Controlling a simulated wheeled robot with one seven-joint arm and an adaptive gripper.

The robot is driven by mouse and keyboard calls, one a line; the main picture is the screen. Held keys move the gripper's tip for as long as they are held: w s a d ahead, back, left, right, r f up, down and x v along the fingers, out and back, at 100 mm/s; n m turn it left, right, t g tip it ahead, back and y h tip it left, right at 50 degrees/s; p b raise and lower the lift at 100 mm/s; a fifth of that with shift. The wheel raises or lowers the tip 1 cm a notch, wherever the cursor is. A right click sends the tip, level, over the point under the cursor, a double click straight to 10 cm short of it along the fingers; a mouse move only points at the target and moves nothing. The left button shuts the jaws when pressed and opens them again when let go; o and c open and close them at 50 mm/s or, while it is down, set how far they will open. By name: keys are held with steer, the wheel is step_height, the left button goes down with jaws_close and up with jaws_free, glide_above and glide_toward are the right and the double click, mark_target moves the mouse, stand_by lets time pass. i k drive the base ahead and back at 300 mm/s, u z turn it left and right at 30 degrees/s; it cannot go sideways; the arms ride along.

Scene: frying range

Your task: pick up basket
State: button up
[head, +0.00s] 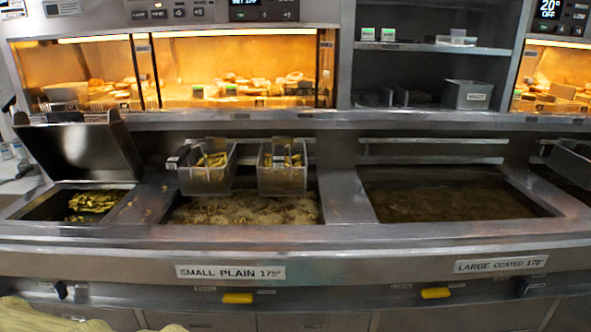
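Two metal fry baskets hang side by side above the left fryer vat in the head view. The left basket (208,181) and the right basket (283,180) each hold yellowish fried pieces. The left basket has a dark handle end at its upper left. Their undersides are close to the bubbling oil (240,211); I cannot tell whether they touch it. My gripper is not in view.
A tilted metal hood (82,152) stands over a bin of fried food (92,202) at the left. The right vat (450,200) holds dark oil and no basket. A steel front ledge (380,236) runs before the vats. Heated shelves (230,75) stand behind. Pale ribbed shapes show bottom left.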

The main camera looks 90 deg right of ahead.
mark_target(282, 166)
steer(key=k, duration=0.7)
steer(key=z, duration=1.9)
